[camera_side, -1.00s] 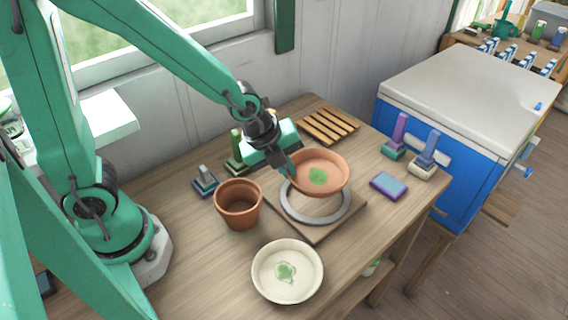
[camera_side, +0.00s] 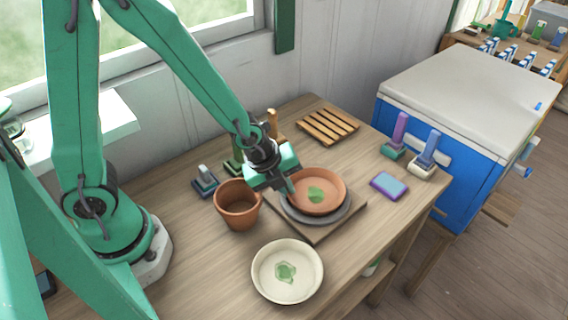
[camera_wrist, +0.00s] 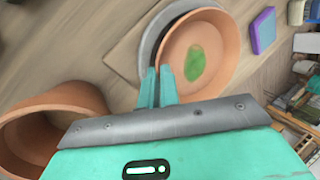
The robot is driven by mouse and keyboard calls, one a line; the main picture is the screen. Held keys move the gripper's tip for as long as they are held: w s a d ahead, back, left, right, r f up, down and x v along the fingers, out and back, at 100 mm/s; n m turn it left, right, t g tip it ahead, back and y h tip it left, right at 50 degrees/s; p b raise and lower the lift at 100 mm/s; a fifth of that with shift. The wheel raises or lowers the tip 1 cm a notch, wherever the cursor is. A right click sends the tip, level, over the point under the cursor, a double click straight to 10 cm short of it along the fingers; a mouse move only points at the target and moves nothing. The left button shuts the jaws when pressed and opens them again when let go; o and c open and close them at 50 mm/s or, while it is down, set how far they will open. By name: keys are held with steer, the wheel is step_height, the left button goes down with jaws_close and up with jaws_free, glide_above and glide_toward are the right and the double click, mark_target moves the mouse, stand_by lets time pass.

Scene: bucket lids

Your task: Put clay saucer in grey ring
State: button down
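The clay saucer (camera_side: 330,203), orange-brown with a green leaf mark, is low at the grey ring (camera_side: 326,222) on a square wooden board. In the side view the ring's edge shows around its front and sides. In the wrist view the saucer (camera_wrist: 212,65) covers most of the ring (camera_wrist: 150,42), which shows at the upper left. I cannot tell if the saucer is fully seated. My gripper (camera_side: 288,190) is at the saucer's left rim. Its fingers (camera_wrist: 160,88) are close together with the rim between them, shut on it.
A clay pot (camera_side: 237,205) stands close left of the board. A cream saucer (camera_side: 287,271) lies in front. A slatted wooden rack (camera_side: 328,126) is behind, and a purple sponge-like block (camera_side: 389,186) is to the right. Several brushes stand around the table.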

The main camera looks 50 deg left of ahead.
steer(key=shift+f, duration=0.25)
steer(key=shift+f, duration=0.1)
steer(key=c, duration=1.6)
jaws_free()
steer(key=shift+r, duration=0.2)
steer(key=shift+s+a+r, duration=0.1)
steer(key=shift+s+r, duration=0.15)
steer(key=shift+r, duration=0.4)
steer(key=shift+v, duration=5.2)
steer(key=shift+s, duration=0.1)
